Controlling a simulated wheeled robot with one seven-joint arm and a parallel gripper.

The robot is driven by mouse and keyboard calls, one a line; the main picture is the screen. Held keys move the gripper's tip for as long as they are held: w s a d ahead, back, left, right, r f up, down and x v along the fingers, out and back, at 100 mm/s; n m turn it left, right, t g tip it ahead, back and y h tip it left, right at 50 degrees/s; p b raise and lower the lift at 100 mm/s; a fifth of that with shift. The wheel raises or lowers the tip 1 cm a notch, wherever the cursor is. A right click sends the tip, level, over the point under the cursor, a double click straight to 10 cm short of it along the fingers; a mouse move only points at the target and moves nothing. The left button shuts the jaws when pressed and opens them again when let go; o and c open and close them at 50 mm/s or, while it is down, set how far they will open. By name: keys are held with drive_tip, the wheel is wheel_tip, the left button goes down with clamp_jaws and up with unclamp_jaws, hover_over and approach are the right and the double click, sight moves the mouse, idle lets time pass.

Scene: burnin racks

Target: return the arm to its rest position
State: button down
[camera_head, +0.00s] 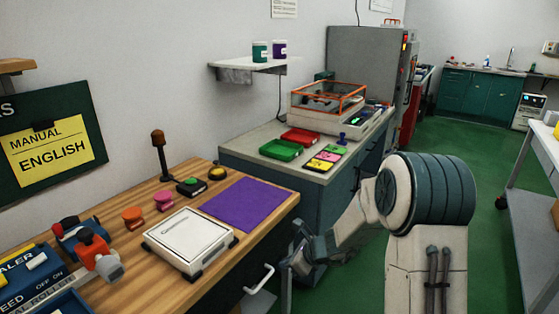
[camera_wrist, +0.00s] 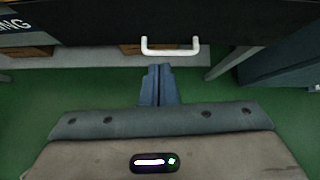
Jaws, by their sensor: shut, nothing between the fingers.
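My gripper (camera_head: 297,261) is low beside the right front of the wooden bench in the head view, past the bench edge and in front of the teal cabinet. In the wrist view my gripper (camera_wrist: 158,72) has its two blue-grey fingers together with nothing between them. The fingers point toward a white drawer handle (camera_wrist: 170,46) on a dark front. I cannot tell how far the fingertips are from the handle. My arm bends down from the right in the head view.
The wooden bench (camera_head: 180,180) holds a white device (camera_head: 190,239), a purple mat (camera_head: 246,203) and stamps. A teal cabinet (camera_head: 331,212) with red and green trays stands beyond. A grey table (camera_head: 530,205) is at right. Green floor (camera_head: 480,150) is open between.

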drive_tip(key=s+d+r+n+g+h+p, duration=0.2)
drive_tip(key=s+r+n+p, duration=0.1)
drive_tip(key=s+r+n, duration=1.1)
drive_tip(key=s+d+r+n+h+p, duration=0.1)
drive_tip(key=s+d+r+n+h, duration=0.1)
drive_tip(key=s+d+r+n, duration=0.2)
drive_tip(key=s+d+r+n+h+p, duration=0.1)
drive_tip(key=s+d+r+n+h, duration=0.2)
drive_tip(key=s, duration=0.6)
drive_tip(key=d+r+n, duration=0.1)
drive_tip(key=d+n, duration=0.1)
drive_tip(key=d, duration=0.1)
drive_tip(key=shift+s+d+p, duration=0.25)
drive_tip(key=shift+s+p, duration=0.05)
drive_tip(key=shift+s, duration=0.1)
drive_tip(key=shift+a, duration=0.1)
